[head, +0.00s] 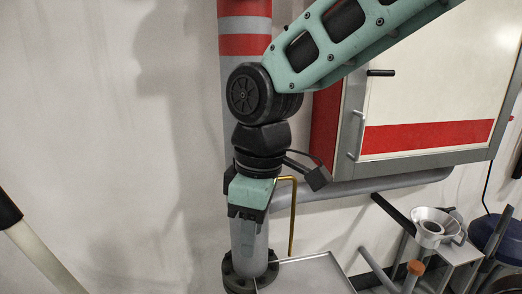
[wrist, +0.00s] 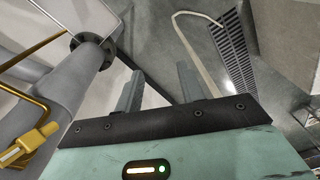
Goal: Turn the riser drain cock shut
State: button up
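The grey riser pipe (head: 247,240) with red bands stands upright behind my arm in the head view. It ends in a dark flange at the floor and crosses the left of the wrist view (wrist: 62,82). A thin brass pipe (head: 293,215) bends down beside it. In the wrist view, a yellow-brass cock (wrist: 32,145) sits on brass pipework at the lower left, outside my fingers; its handle angle is unclear. The cock is hidden in the head view. My gripper (head: 247,214) points down in front of the riser. In the wrist view its fingers (wrist: 159,88) are apart and empty.
A cabinet (head: 425,137) with a red band hangs right of the riser, above a grey horizontal pipe (head: 365,189). A pale tray (head: 312,274) lies near the riser's foot. A floor grate (wrist: 228,45) shows in the wrist view.

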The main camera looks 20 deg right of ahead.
jog(key=w+d+r+n+t+h+p, duration=0.1)
jog(key=w+d+r+n+p, duration=0.15)
jog(key=w+d+r, duration=0.5)
jog(key=w+d+r+n+p, duration=0.2)
jog(key=w+r+n, duration=0.2)
jog(key=w+r, duration=0.75)
jog(key=shift+n, duration=0.25)
jog(key=f+p, duration=0.1)
jog(key=f, duration=0.5)
jog(key=w+f+p, duration=0.1)
jog(key=f, duration=0.5)
jog(key=w+f, duration=0.1)
jog(key=f, duration=0.4)
jog(key=shift+w+f+p, duration=0.1)
jog(key=shift+f+p, duration=0.3)
grip_shut()
